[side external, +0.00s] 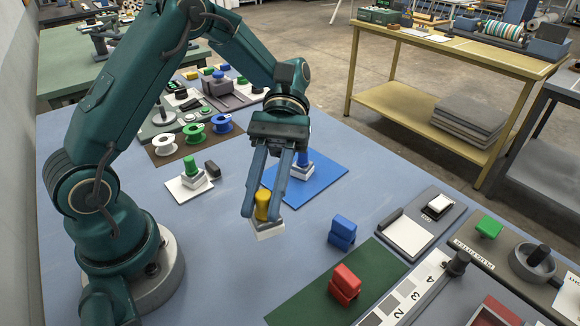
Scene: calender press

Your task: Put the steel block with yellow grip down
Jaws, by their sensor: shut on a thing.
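The steel block with yellow grip (268,231) is upright between the fingers of my gripper (262,212). My gripper points down and is shut on the yellow grip (263,200). The block is over the bare blue-grey table, just in front of the lower left edge of the blue mat (325,178). I cannot tell whether its base touches the table. A steel block with blue grip (303,158) stands on the blue mat, partly hidden behind my gripper. A steel block with green grip (191,170) stands on a white sheet to the left.
A blue block (342,230) stands to the right of the held block, and a red block (345,282) stands on the green mat (310,300). Wire spools (194,133) lie on a brown mat behind. The table (215,270) at the front left is clear.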

